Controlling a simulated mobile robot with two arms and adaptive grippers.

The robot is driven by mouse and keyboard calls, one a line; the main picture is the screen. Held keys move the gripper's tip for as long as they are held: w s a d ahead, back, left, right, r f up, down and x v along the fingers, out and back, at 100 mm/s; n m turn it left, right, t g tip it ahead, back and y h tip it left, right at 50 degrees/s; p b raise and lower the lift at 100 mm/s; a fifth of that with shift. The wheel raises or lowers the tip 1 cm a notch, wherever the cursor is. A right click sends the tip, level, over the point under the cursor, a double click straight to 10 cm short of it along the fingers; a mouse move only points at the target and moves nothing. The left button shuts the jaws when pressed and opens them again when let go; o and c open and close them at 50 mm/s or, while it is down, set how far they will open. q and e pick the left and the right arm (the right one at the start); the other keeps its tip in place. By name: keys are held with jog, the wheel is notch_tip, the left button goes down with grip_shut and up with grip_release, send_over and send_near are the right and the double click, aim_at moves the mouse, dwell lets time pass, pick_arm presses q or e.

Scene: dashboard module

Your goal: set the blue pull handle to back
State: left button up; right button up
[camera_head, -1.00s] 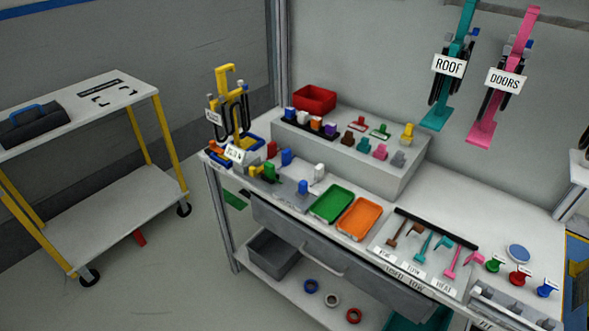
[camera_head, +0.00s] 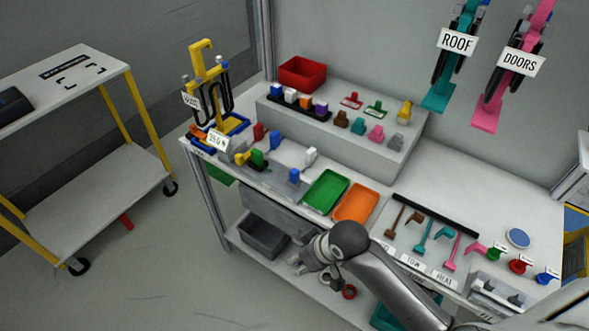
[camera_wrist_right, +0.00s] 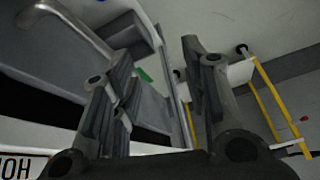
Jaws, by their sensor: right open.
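Two small blue pieces stand on the bench among other coloured controls in the head view. One blue piece (camera_head: 294,176) is on a grey plate near the front edge, left of the green tray. Another blue piece (camera_head: 274,141) is farther back. I cannot tell which is the pull handle. My right gripper (camera_head: 302,262) is in front of and below the bench edge, apart from both pieces. In the right wrist view its fingers (camera_wrist_right: 158,62) are spread and empty. My left gripper is not in view.
A green tray (camera_head: 327,193) and an orange tray (camera_head: 356,204) lie on the bench. A red bin (camera_head: 302,74) stands behind on the raised shelf. A grey bin (camera_head: 263,238) is on the lower shelf. A white cart (camera_head: 110,205) stands left, with open floor between.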

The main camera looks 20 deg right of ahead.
jog(key=w+a+r+n, duration=0.1)
jog(key=w+r+n, duration=0.1)
jog(key=w+r, duration=0.3)
send_near(295, 171)
jog(key=shift+n+g, duration=0.4)
jog(key=x, duration=1)
jog(key=shift+w+p, duration=0.35)
jog(key=shift+p, duration=0.05)
grip_shut()
